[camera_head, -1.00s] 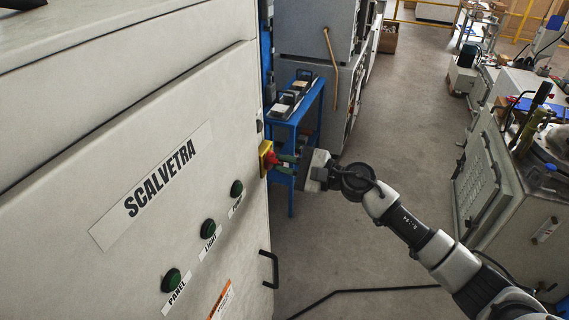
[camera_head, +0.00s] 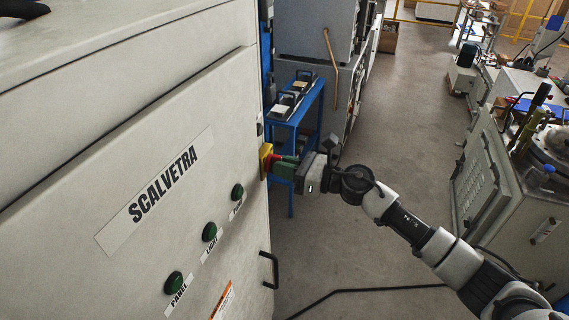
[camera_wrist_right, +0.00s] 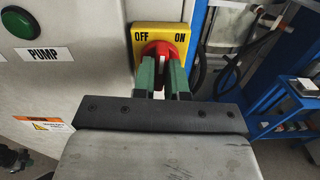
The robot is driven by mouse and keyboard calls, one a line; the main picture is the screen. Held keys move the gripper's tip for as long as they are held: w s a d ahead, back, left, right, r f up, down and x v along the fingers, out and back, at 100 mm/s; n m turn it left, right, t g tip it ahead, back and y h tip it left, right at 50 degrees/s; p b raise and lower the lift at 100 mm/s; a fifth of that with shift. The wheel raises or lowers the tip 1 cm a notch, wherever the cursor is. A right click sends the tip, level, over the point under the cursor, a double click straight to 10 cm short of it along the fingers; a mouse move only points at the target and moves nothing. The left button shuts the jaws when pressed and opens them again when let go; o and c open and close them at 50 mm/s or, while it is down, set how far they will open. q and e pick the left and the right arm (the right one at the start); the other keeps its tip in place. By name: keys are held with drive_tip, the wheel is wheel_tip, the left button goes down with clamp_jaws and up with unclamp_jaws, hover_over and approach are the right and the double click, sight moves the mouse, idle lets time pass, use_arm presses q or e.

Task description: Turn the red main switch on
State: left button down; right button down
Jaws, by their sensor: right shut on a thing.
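The red main switch (camera_wrist_right: 160,53) sits on a yellow plate (camera_wrist_right: 178,34) marked OFF at left and ON at right, on the side of the pale cabinet (camera_head: 120,150). In the right wrist view, my right gripper (camera_wrist_right: 162,72) has one green finger on each side of the red handle and is shut on it. The handle looks near upright, its exact angle partly hidden by the fingers. In the head view the gripper (camera_head: 278,167) reaches the yellow plate from the right, and the fingers cover most of the switch.
Green PANEL (camera_head: 174,282), LIGHT (camera_head: 209,232) and PUMP (camera_head: 237,192) buttons line the cabinet front. A black handle (camera_head: 270,269) sticks out below the switch. A blue stand (camera_head: 296,122) is behind the gripper. Open floor (camera_head: 400,130) lies to the right.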

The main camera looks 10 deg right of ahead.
drive_tip(key=shift+m+p, duration=1.65)
drive_tip(key=shift+m, duration=2.45)
drive_tip(key=c, duration=1.2)
unclamp_jaws()
drive_tip(key=shift+o, duration=0.2)
drive_tip(key=shift+d, duration=0.1)
drive_tip(key=b+v, duration=0.3)
drive_tip(key=v, duration=0.7)
drive_tip(key=shift+s+d+b, duration=0.3)
drive_tip(key=shift+b, duration=0.1)
